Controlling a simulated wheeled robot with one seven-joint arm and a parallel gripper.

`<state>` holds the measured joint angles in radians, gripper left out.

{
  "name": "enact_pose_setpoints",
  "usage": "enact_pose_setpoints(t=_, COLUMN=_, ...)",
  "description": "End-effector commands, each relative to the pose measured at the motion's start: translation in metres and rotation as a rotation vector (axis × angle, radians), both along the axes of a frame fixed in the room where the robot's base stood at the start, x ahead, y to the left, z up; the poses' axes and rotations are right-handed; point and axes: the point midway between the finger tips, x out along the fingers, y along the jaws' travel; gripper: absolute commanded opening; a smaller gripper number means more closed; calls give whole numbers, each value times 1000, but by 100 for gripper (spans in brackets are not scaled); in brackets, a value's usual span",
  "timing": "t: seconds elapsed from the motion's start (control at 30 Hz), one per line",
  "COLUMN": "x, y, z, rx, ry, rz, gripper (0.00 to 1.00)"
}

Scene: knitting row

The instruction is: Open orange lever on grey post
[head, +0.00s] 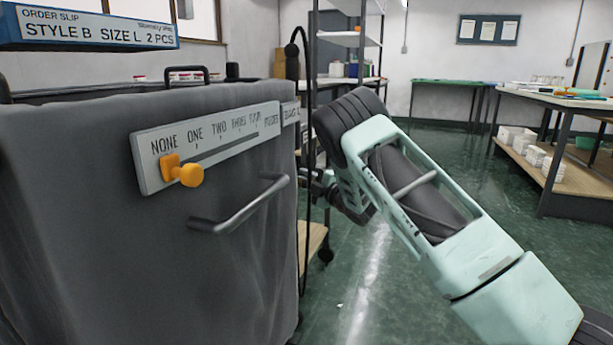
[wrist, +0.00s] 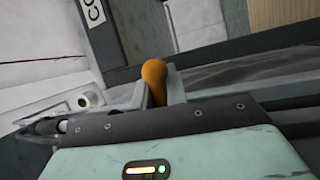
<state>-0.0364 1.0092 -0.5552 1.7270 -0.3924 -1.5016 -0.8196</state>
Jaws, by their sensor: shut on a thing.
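An orange lever (wrist: 154,78) with a rounded end shows in the wrist view. My gripper (wrist: 160,90) is shut on it, with one pale finger on each side. The lower part of the lever is hidden between the fingers. A dark grey bar (wrist: 235,46) runs behind the lever; I cannot tell whether it is the grey post. In the head view my arm hides the fingertips and this lever.
A grey covered cart (head: 110,250) stands close at left, with a handle (head: 240,207) and an orange slider knob (head: 188,174) near NONE on its scale plate (head: 215,130). A shelf rack (head: 345,38) stands behind. Green floor (head: 400,290) is open around my arm; a table (head: 555,97) stands right.

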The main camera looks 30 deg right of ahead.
Motion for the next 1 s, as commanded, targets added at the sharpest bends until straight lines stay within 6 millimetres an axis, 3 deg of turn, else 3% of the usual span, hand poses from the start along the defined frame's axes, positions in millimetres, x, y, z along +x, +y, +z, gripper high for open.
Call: enact_pose_setpoints(t=1.0, x=-13, y=14, z=-35, rx=711, ry=559, rz=-4, gripper=0)
